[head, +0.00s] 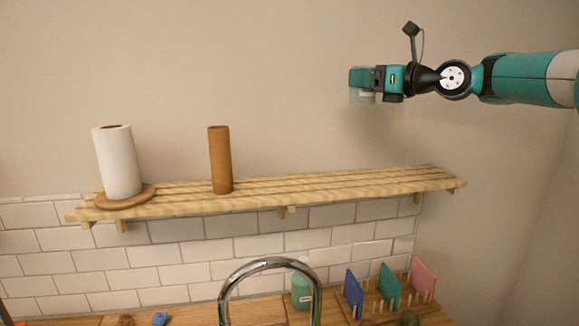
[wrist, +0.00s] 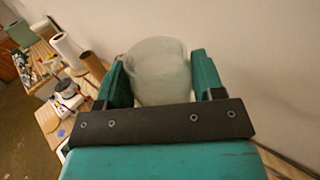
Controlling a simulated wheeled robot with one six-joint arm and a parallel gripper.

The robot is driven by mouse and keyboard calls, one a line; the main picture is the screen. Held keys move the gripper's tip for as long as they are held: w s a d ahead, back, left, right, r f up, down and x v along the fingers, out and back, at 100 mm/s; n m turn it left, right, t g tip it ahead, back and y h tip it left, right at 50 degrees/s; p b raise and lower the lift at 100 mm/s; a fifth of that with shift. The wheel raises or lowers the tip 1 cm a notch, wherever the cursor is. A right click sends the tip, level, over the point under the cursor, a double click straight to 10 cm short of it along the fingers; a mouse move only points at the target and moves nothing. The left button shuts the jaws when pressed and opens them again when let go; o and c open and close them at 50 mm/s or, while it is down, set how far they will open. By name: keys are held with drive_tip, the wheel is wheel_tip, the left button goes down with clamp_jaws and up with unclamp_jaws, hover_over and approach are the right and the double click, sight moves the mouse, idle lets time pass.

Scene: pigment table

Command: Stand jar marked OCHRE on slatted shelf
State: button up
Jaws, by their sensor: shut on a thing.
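My gripper (head: 359,82) is raised above the right half of the slatted shelf (head: 370,181), clear of it. It is shut on a pale translucent jar (head: 361,98), whose lower part shows below the fingers in the head view. In the wrist view the jar (wrist: 157,70) sits between the two teal fingers. No marking can be read on it, so I cannot tell whether it says OCHRE. The shelf is light wood and fixed to the wall.
On the shelf's left stand a white paper roll (head: 118,162) on a round wooden base and a brown cardboard tube (head: 220,160). The shelf's right half is bare. Below are a chrome tap (head: 268,263), a green bottle (head: 301,290) and a rack with coloured boards (head: 389,284).

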sight(363, 103)
drive_tip(key=shift+w+a+r+b, duration=0.1)
drive_tip(key=shift+w+a+b, duration=0.1)
drive_tip(key=shift+b, duration=0.1)
wheel_tip(363, 103, down, 6)
drive_tip(key=b, duration=0.4)
drive_tip(key=shift+w+d+r+b, duration=0.1)
drive_tip(key=shift+r+b, duration=0.05)
drive_tip(key=shift+b, duration=0.2)
drive_tip(key=shift+f+p, duration=1.45)
drive_tip(key=shift+f, duration=5.4)
drive_tip(key=shift+f, duration=0.1)
drive_tip(key=o, duration=1)
drive_tip(key=shift+o, duration=0.2)
